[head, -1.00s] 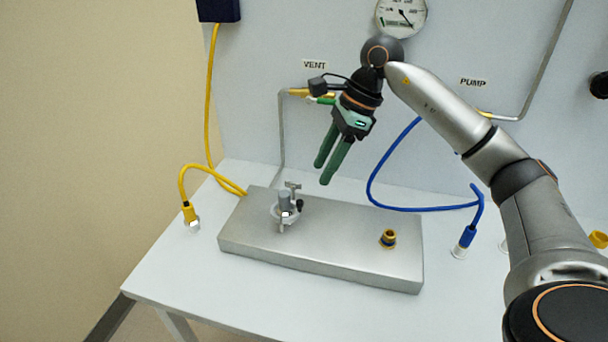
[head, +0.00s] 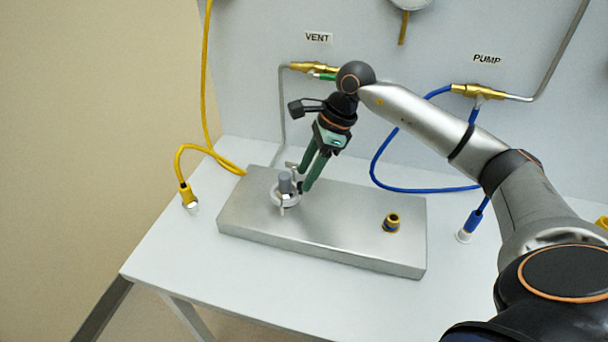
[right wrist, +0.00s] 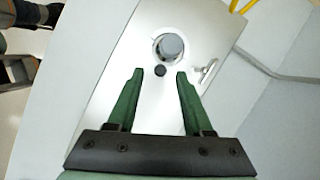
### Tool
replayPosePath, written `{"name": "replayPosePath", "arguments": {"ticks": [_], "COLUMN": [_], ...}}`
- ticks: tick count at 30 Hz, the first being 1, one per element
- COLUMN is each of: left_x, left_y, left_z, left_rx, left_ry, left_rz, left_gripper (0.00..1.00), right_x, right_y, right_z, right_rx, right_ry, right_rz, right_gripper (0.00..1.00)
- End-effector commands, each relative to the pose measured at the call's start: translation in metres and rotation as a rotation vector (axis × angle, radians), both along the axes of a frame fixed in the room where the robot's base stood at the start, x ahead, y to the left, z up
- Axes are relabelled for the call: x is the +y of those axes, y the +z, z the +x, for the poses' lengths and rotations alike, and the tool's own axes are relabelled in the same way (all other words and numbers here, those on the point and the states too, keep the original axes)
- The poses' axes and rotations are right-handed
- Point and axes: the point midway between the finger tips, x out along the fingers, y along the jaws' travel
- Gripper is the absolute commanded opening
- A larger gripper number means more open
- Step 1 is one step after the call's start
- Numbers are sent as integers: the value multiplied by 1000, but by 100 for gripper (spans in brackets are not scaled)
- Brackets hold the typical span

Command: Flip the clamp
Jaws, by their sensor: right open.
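The clamp (head: 284,196) is a light ring around a grey upright cylinder on the left part of a metal block (head: 340,226). A dark knob and a small metal handle show beside it. In the right wrist view the ring clamp (right wrist: 158,57) lies just beyond the fingertips, with the dark knob (right wrist: 160,70) in front of the gap and the handle (right wrist: 208,72) to the right. My right gripper (head: 305,180) has green fingers and is open, pointing down beside the clamp's right side. It also shows in the right wrist view (right wrist: 160,73), with nothing between the fingers.
A brass fitting (head: 391,222) stands on the block's right part. A yellow hose end (head: 188,197) and a blue hose end (head: 468,225) stand on the white table. The VENT valve (head: 318,69) and PUMP valve (head: 478,91) are on the back wall.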

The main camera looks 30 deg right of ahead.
Motion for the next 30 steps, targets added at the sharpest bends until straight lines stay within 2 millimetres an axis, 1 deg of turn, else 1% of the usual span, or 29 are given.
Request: {"name": "replayPosePath", "arguments": {"ticks": [3,6,15,27,29,30], "left_x": [0,0,0,0,0,0], "left_y": [2,3,3,3,3,3], "left_z": [0,0,0,1,1,1], "left_rx": [0,0,-1,-2,-3,-3], "left_ry": [0,0,0,0,0,0], "left_rz": [0,0,0,0,-1,-1], "left_gripper": [50,50,50,50,50,50], "right_x": [5,7,7,7,7,7], "right_y": [-12,-17,-19,-19,-19,-19], "right_z": [2,3,3,3,3,3], "right_rx": [3,1,0,0,0,0], "right_ry": [0,0,0,0,0,0], "right_rz": [1,0,0,0,0,0], "right_gripper": [51,51,51,6,0,0]}}
